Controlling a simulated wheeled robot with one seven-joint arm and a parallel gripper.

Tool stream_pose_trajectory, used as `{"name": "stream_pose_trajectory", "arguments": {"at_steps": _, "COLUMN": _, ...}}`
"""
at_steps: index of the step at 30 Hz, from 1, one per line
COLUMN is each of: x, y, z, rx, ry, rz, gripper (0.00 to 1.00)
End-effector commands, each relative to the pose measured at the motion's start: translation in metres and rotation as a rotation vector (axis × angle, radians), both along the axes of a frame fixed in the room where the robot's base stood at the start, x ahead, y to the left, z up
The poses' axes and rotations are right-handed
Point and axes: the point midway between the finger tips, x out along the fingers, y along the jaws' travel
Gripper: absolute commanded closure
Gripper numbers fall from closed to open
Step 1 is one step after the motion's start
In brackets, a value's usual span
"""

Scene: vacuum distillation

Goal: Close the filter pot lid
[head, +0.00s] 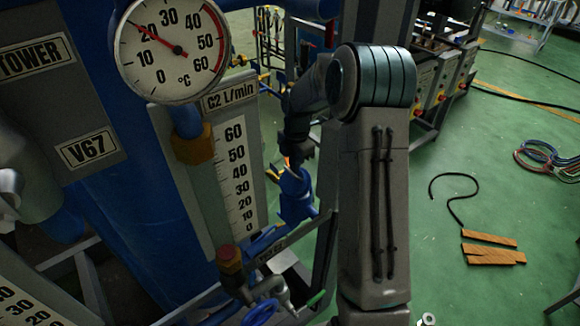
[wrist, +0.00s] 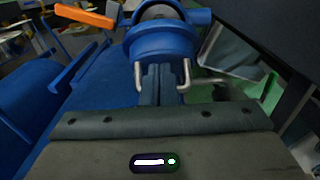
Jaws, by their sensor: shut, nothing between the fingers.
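The blue filter pot (wrist: 165,42) fills the upper middle of the wrist view, with a round rim and a dark grey area at its top. It appears in the head view as a blue body (head: 294,207) left of my arm. I cannot clearly tell the lid or its angle. Thin bent metal rods (wrist: 138,74) hang below the rim. My gripper (wrist: 167,80) is shut and empty, its fingertips close under the pot's rim in the picture. I cannot tell whether they touch it. In the head view, my wrist hides much of the area above the pot.
An orange handle (wrist: 86,14) sticks out left of the pot. Blue metalwork (wrist: 95,85) lies on the left. A dial gauge (head: 172,45), a flow scale (head: 232,175) and a blue hand wheel (head: 260,313) stand close by. Green floor (head: 480,230) is mostly open at right.

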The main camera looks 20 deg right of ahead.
Motion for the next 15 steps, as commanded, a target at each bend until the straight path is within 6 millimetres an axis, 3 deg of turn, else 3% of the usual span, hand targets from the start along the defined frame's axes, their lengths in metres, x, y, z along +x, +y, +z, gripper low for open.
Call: {"name": "stream_pose_trajectory", "arguments": {"at_steps": 15, "x": 0.0017, "y": -0.0042, "z": -0.0018, "rx": 0.000, "ry": 0.000, "rz": 0.000, "gripper": 1.00}}
